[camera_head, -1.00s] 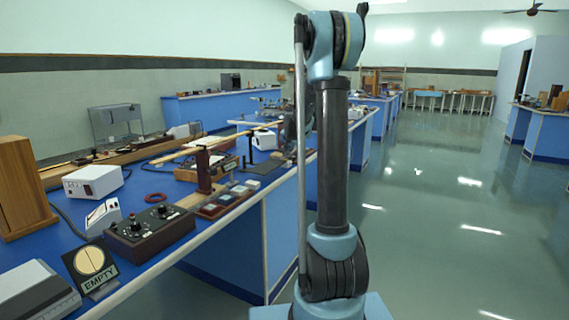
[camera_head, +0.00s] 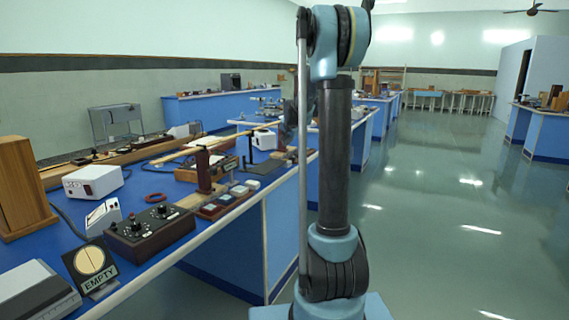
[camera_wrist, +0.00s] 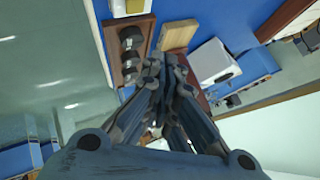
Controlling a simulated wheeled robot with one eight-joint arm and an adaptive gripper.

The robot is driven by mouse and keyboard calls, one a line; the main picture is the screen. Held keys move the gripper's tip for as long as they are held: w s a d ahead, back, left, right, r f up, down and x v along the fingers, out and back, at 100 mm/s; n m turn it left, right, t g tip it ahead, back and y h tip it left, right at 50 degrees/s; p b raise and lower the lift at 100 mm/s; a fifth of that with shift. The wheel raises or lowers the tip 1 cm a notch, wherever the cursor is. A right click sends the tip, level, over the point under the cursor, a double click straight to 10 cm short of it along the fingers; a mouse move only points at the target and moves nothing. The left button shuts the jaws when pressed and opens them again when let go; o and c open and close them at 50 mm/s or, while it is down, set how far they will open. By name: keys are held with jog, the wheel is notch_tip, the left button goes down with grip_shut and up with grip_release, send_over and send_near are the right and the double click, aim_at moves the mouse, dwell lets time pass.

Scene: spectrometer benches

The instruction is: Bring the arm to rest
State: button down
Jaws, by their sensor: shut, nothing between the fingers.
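My arm stands upright in the middle of the head view, beside the blue bench (camera_head: 222,226). My gripper (camera_wrist: 165,68) shows in the wrist view with its fingers drawn together and nothing between them. In the head view the arm's end is mostly hidden behind my own upright link, so the fingers cannot be made out there. In the wrist view bench items lie beyond the fingertips: a brown tray with dark round pieces (camera_wrist: 130,50), a wooden block (camera_wrist: 178,36) and a white box (camera_wrist: 213,62). I cannot tell how far away they are.
The bench left of my arm holds a black control box (camera_head: 150,230), an "EMPTY" sign (camera_head: 90,264), a white power unit (camera_head: 93,181) and a wooden cabinet (camera_head: 22,190). Open floor (camera_head: 450,220) lies to the right.

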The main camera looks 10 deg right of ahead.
dwell(0.3)
jog(key=s+a+f+n+g, duration=0.1)
jog(key=s+f+n+g, duration=0.1)
jog(key=s, duration=1.4)
jog(key=s+f+n+g, duration=0.2)
jog(key=s+n, duration=0.1)
jog(key=s, duration=1.2)
jog(key=s+f+n+g, duration=0.1)
jog(key=s+f, duration=0.5)
jog(key=s, duration=0.6)
jog(key=s+f+n+g, duration=0.2)
jog(key=s+f, duration=0.5)
jog(key=s, duration=0.6)
jog(key=shift+s+n, duration=0.2)
jog(key=shift+n, duration=0.4)
